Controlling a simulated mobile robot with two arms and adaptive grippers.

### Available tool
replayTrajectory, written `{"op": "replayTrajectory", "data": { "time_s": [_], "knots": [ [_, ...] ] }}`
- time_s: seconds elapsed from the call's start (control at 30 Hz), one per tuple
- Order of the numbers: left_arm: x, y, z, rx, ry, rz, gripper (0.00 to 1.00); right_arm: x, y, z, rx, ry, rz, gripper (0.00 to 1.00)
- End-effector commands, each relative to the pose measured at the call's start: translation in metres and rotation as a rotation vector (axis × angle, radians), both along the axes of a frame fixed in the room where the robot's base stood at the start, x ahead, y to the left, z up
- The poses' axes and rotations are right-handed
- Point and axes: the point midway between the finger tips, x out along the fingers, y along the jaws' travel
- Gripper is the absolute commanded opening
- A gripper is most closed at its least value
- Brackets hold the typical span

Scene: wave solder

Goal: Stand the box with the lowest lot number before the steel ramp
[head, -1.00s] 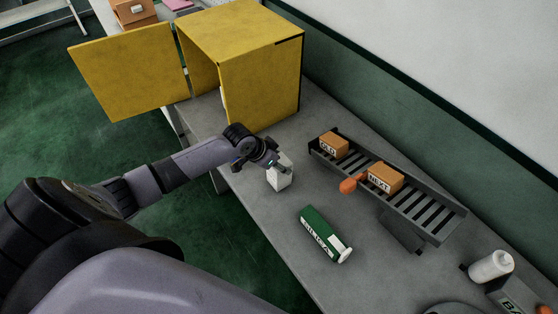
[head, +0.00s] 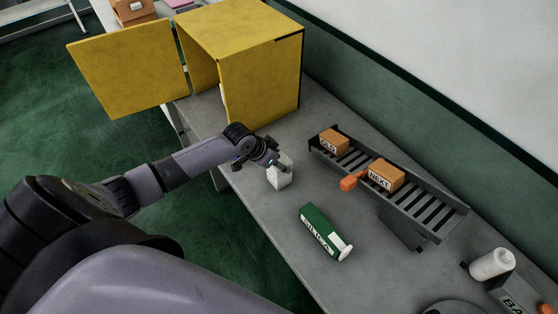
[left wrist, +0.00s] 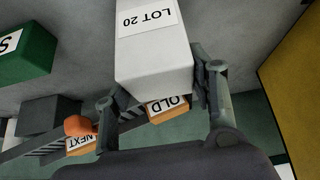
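A white box (head: 281,176) stands on the grey bench; in the left wrist view its label on the white box (left wrist: 152,60) reads LOT 20. My left gripper (head: 272,165) is at its top, and in the left wrist view the fingers of the left gripper (left wrist: 160,92) lie against two opposite sides of it. The steel ramp (head: 430,210) is a slatted slide to the right of the box. My right gripper is out of view.
An orange knob (head: 348,184) sits beside the ramp. A yellow cabinet (head: 260,80) with its door open stands at the back left.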

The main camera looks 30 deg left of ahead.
Motion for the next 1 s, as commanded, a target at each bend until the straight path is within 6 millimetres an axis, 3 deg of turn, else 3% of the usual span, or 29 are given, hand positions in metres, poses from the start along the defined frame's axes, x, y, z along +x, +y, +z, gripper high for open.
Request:
{"op": "replayTrajectory", "data": {
  "time_s": [0.33, 0.77, 1.0],
  "knots": [
    [0.000, 0.000, 0.000, 0.000, 0.000, 0.000, 0.75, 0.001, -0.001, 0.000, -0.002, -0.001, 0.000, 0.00],
    [-0.001, 0.000, -0.001, 0.001, 0.003, 0.000, 0.75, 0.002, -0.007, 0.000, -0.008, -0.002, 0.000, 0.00],
    [-0.013, 0.007, 0.020, 0.003, 0.001, -0.001, 0.75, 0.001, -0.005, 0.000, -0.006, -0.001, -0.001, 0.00]
  ]
}}
